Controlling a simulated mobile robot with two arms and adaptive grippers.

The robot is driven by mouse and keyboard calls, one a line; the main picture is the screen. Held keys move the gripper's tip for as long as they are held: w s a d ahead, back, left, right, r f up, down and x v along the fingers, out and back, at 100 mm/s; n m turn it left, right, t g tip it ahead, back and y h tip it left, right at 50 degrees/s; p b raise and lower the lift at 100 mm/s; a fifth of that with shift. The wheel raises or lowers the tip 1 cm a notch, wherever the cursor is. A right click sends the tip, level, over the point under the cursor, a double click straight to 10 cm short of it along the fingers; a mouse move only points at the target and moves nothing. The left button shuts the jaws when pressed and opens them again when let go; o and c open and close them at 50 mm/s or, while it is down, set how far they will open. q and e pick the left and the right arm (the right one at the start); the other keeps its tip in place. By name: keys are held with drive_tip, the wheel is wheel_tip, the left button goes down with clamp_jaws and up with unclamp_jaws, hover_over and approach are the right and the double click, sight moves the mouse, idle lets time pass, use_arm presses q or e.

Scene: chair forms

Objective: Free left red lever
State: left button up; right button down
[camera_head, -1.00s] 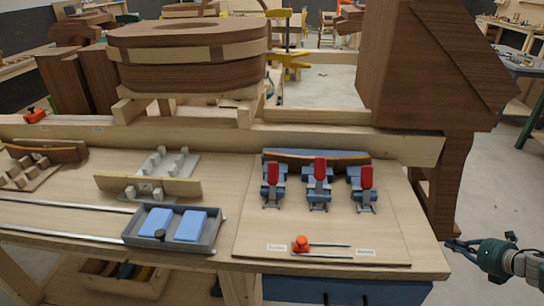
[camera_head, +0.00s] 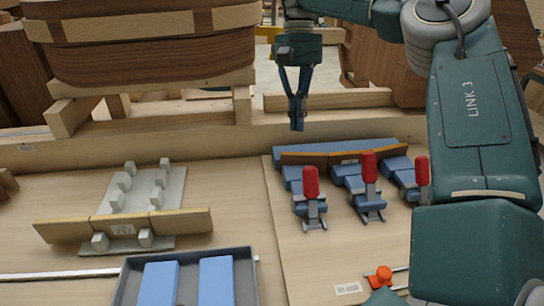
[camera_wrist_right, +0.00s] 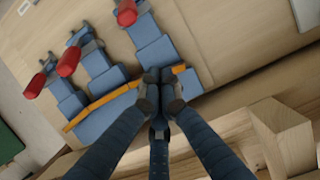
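Three blue clamps with red levers stand in a row on the board. The left red lever (camera_head: 311,182) points up in the head view; in the right wrist view it is the red lever (camera_wrist_right: 127,12) at the top. The middle red lever (camera_head: 369,167) and the right red lever (camera_head: 422,171) also point up. A thin curved wooden strip (camera_head: 325,158) lies at the clamps' back ends against a blue form (camera_head: 350,150). My right gripper (camera_head: 297,126) points down, fingertips together and empty, behind and above the left clamp, apart from its lever. My left gripper is out of view.
A grey tray with blue blocks (camera_head: 216,280) is at the front. A grey form with pegs and a wooden strip (camera_head: 125,226) is at the left. An orange knob (camera_head: 381,277) is near my right arm. A large wooden piece (camera_head: 150,50) stands behind.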

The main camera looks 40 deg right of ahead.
sight(311, 191)
drive_tip(key=s+f, duration=0.2)
drive_tip(key=f, duration=0.1)
drive_tip(key=s+f, duration=0.1)
drive_tip(key=f, duration=0.1)
drive_tip(key=shift+a+f, duration=0.15)
drive_tip(key=shift+a, duration=0.2)
drive_tip(key=x, duration=0.3)
drive_tip(key=shift+w+a+f+p, duration=0.1)
drive_tip(key=shift+w+f+p, duration=0.05)
drive_tip(key=shift+f+p, duration=0.25)
drive_tip(key=shift+s+a+r+p, duration=0.25)
drive_tip(key=shift+s+r+p, duration=0.1)
drive_tip(key=shift+s+r, duration=0.15)
drive_tip(key=shift+s+a+r+p, duration=0.35)
drive_tip(key=shift+s+r, duration=0.1)
drive_tip(key=shift+s, duration=0.2)
drive_tip(key=shift+s+a+r, duration=0.1)
drive_tip(key=shift+s+r, duration=0.05)
drive_tip(key=shift+s, duration=0.1)
drive_tip(key=shift+s+a, duration=0.1)
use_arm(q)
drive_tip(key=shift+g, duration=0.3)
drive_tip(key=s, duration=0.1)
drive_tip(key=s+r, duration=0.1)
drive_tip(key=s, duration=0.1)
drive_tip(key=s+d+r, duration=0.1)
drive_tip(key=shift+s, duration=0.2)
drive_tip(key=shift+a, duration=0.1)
